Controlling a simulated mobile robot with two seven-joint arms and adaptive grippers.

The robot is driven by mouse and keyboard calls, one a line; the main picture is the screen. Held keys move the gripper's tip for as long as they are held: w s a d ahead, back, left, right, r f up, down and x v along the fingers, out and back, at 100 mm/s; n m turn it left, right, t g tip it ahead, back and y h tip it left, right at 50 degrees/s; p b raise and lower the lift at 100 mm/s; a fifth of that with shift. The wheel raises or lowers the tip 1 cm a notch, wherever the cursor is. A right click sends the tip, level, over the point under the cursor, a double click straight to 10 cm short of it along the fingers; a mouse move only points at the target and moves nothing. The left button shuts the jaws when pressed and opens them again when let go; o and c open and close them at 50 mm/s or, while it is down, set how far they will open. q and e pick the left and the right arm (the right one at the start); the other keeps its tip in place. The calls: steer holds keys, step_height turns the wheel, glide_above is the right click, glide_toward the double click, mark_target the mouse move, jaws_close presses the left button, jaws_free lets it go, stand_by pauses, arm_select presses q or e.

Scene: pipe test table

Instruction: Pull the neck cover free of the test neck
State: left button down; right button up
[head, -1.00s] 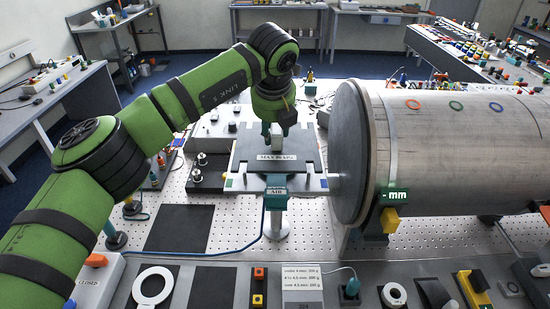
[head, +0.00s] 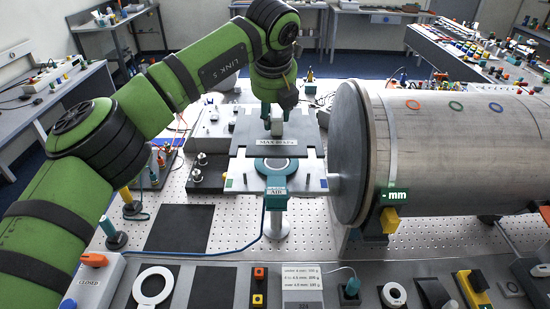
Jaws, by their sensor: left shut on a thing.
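The neck cover (head: 248,133) is a flat dark grey plate with a "MAX" label on its front and a small pale grip block (head: 276,129) on top. My left gripper (head: 272,123) points down from above and is shut on that block. The test neck (head: 275,166) shows in front of the cover as a round dark ring with a pale centre, above a teal fitting marked AIR (head: 275,188). The cover lies behind the ring in the picture. I cannot tell whether it still touches the neck's mount or hangs just above it. My right gripper is not in view.
A large grey cylinder with a dark end flange (head: 349,150) stands close on the right. Knobbed dark blocks (head: 208,175) and a black mat (head: 178,228) lie to the left. A front panel holds a lettered card (head: 302,283), switches and a white ring (head: 152,286).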

mark_target(274, 108)
arm_select(q)
steer(key=shift+r, duration=2)
